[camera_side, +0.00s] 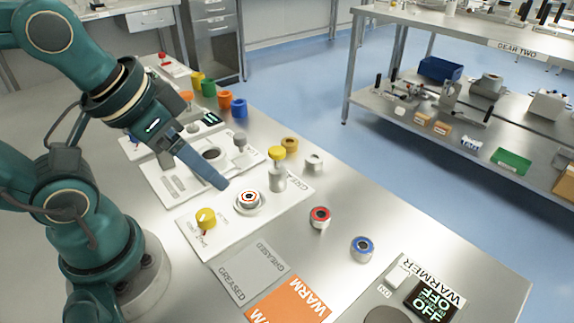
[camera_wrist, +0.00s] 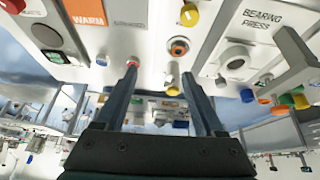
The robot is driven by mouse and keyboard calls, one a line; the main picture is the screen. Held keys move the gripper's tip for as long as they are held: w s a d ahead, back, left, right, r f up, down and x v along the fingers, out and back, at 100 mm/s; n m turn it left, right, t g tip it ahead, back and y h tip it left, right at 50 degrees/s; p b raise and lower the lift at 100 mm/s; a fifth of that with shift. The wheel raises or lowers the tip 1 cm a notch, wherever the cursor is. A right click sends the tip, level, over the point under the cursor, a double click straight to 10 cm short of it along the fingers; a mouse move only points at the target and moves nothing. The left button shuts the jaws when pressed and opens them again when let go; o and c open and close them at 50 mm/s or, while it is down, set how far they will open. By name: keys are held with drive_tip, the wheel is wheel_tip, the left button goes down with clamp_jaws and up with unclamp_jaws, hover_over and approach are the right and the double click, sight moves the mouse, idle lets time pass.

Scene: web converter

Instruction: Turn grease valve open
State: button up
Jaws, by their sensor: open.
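The grease valve, a round yellow knob (camera_side: 206,216) with a small red mark below it, sits on the left end of a white grease panel (camera_side: 190,238). In the wrist view the yellow knob (camera_wrist: 189,14) is at the top, beyond my fingertips. My gripper (camera_side: 221,184) hangs above the panel, up and right of the knob and apart from it. In the wrist view my gripper (camera_wrist: 160,68) has its two fingers spread with nothing held between them. The knob's exact pointing direction is too small to tell.
On the panel stand a ring part (camera_side: 248,201) in a round seat and a yellow-capped grey post (camera_side: 277,175). Red (camera_side: 320,217) and blue (camera_side: 362,248) ringed parts lie to the right. Grey "GREASED" (camera_side: 248,272) and orange "WARM" (camera_side: 287,300) mats lie in front.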

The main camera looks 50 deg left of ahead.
drive_tip(key=n+g+h, duration=0.3)
drive_tip(key=n+g, duration=0.6)
hover_over(205, 213)
drive_tip(key=w+a, duration=0.2)
drive_tip(key=f, duration=0.8)
drive_tip(key=shift+s+d+f, duration=0.15)
drive_tip(key=shift+d+f, duration=0.05)
drive_tip(key=shift+s+f, duration=0.1)
drive_tip(key=shift+f, duration=0.15)
drive_tip(key=shift+x, duration=2.25)
drive_tip(key=shift+d, duration=0.1)
drive_tip(key=shift+c, duration=0.3)
clamp_jaws()
